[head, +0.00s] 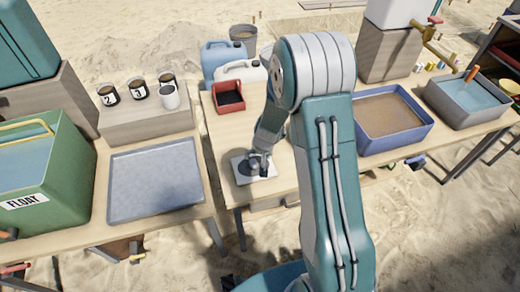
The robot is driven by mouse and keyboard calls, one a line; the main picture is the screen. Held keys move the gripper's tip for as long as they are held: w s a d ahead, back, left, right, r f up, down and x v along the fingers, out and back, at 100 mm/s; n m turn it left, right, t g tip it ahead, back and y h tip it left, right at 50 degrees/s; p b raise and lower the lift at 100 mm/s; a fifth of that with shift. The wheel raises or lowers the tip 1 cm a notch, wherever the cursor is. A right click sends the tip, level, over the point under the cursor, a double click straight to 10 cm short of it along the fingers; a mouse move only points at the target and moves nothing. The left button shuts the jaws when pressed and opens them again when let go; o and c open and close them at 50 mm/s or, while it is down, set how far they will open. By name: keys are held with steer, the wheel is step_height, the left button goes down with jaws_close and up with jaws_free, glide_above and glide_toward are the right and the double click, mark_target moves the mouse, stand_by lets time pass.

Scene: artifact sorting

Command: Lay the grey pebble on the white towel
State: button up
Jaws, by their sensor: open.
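The white towel (241,179) is a small pale patch on the middle table, close to its front edge. My gripper (258,168) reaches down over the towel and hides part of it. The jaws are open, but the fingers are small and dark in the head view. I cannot make out the grey pebble for certain; it may be hidden under or among the fingers. Whether the fingers touch the towel cannot be told.
A black-and-red tray (229,97) stands behind the towel, with jugs (241,73) further back. A grey tray (155,180) and a green FLOAT tub (64,178) are on the left. A blue sand tray (391,143) is right of my arm.

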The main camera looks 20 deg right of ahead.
steer(key=s+a+r+n+t, duration=0.1)
steer(key=s+r, duration=0.4)
steer(key=r, duration=0.6)
steer(key=s+a+r, duration=0.1)
steer(key=s+r, duration=0.3)
steer(key=r, duration=0.8)
steer(key=s+r, duration=0.4)
steer(key=s, duration=0.4)
steer(key=s+d+r+n+t+h, duration=0.1)
steer(key=s+r, duration=0.4)
steer(key=s, duration=0.3)
steer(key=shift+s+t, duration=0.25)
steer(key=shift+t, duration=0.05)
steer(key=shift+d, duration=0.2)
